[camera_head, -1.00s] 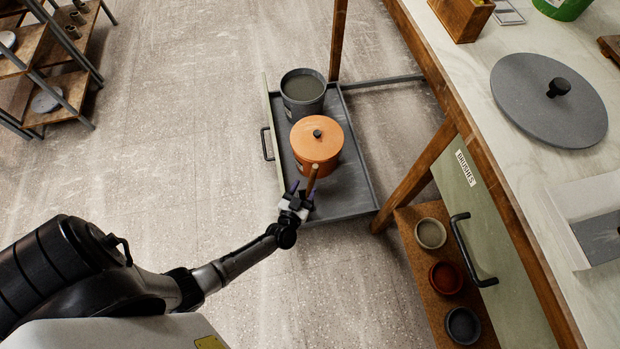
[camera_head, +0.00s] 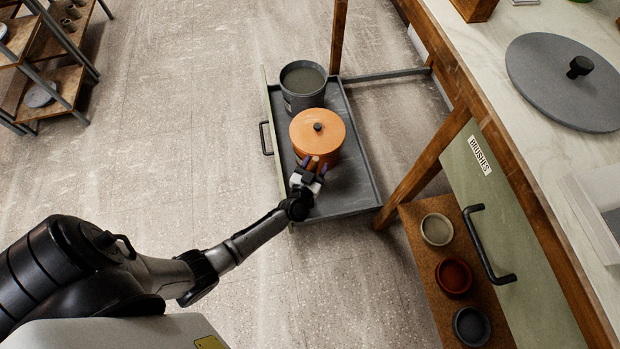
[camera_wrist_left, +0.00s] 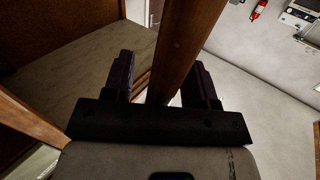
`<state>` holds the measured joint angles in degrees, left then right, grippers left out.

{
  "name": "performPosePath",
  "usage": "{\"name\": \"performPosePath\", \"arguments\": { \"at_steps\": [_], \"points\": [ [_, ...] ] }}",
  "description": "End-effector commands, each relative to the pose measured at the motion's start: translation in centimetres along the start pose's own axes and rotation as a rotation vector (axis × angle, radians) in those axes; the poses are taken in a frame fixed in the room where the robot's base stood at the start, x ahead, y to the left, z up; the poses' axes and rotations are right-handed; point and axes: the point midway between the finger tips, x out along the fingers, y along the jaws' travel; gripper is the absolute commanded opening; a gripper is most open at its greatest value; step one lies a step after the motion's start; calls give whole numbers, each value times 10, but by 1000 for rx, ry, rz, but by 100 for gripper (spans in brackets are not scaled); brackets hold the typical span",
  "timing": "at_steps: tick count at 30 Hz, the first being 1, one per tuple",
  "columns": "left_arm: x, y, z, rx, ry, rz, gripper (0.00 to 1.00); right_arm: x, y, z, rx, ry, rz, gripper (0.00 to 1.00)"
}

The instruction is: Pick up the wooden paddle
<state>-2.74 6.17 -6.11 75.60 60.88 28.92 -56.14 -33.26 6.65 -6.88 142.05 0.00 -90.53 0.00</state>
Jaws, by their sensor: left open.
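The wooden paddle (camera_head: 314,159) shows in the head view only as a small brown piece at the fingers of my left gripper (camera_head: 309,167), in front of the orange lidded pot (camera_head: 318,128). In the left wrist view a brown wooden shaft (camera_wrist_left: 187,45), which looks to be the paddle, runs up between the two dark fingers of my left gripper (camera_wrist_left: 164,78). The fingers are open on either side of it, with a gap at the left finger. The paddle's lower part is hidden. My right gripper is out of view.
The orange pot and a grey bucket (camera_head: 303,88) stand in a pulled-out grey drawer (camera_head: 350,200). A wooden table leg (camera_head: 425,170) rises to its right. A worktop (camera_head: 480,60) with a grey round lid (camera_head: 565,82) is at right. Open floor lies left.

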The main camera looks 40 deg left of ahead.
Motion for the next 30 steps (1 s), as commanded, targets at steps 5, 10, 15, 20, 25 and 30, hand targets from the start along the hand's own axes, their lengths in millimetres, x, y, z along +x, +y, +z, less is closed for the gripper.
{"name": "performPosePath", "arguments": {
  "at_steps": [5,10,15,20,25,30],
  "points": [
    [0,0,0,0,0,0,47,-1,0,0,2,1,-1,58],
    [0,0,0,0,0,0,31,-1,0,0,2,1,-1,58],
    [0,0,0,0,0,0,15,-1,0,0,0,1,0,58],
    [0,0,0,0,0,0,0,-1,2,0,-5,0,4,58],
    [0,0,0,0,0,0,0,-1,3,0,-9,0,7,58],
    [0,0,-3,-1,0,0,0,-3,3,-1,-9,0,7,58]
  ]
}}
